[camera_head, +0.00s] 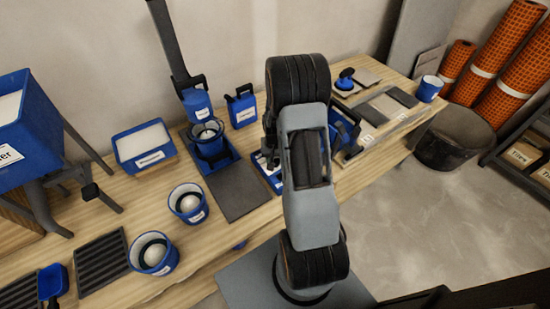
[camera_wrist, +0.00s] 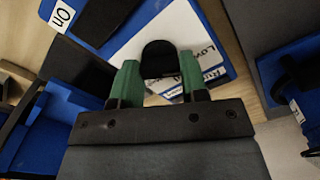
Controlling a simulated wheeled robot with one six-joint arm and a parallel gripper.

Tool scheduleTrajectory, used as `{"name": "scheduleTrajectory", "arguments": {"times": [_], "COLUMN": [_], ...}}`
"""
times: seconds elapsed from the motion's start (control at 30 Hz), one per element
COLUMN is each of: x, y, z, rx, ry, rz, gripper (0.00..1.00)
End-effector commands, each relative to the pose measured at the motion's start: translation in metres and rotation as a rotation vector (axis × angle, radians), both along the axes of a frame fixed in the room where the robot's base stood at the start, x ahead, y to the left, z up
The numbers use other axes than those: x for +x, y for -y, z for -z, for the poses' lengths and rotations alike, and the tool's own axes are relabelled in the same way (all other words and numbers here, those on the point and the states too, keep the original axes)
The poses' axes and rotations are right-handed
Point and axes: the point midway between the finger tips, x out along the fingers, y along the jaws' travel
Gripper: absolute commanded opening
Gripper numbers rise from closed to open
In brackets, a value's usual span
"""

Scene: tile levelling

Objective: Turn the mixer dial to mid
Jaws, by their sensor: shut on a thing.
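The mixer dial (camera_wrist: 158,57) is a black knob on a white panel with a blue edge (camera_wrist: 205,30). In the wrist view my gripper (camera_wrist: 158,78) has its two green fingers on either side of the dial and is shut on it. A "Low" label and other partly covered labels lie beside and below the dial; the dial's pointer cannot be made out. In the head view the blue-edged panel (camera_head: 268,180) shows on the bench, mostly behind my arm, and the dial is hidden. The mixer (camera_head: 197,105) stands left of it over a blue bucket (camera_head: 208,147).
An "On" label (camera_wrist: 63,15) sits near a black part left of the panel. Blue buckets (camera_head: 188,205) and a white-filled blue tub (camera_head: 143,147) stand to the left. A blue jug (camera_head: 241,108) stands behind. Tile samples (camera_head: 385,105) lie at right. A dark mat (camera_head: 238,190) lies bare before the mixer.

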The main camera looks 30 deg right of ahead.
Motion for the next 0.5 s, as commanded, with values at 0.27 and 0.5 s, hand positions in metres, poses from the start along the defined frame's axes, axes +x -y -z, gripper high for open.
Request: {"name": "scheduleTrajectory", "arguments": {"times": [0.27,0.5], "x": [0.0001,0.0002], "y": [0.0001,0.0], "z": [0.0004,0.0004], "rx": [-0.001,-0.001], "ry": [0.001,0.001], "rz": [0.102,0.308], "gripper": [0.17,0.17]}}
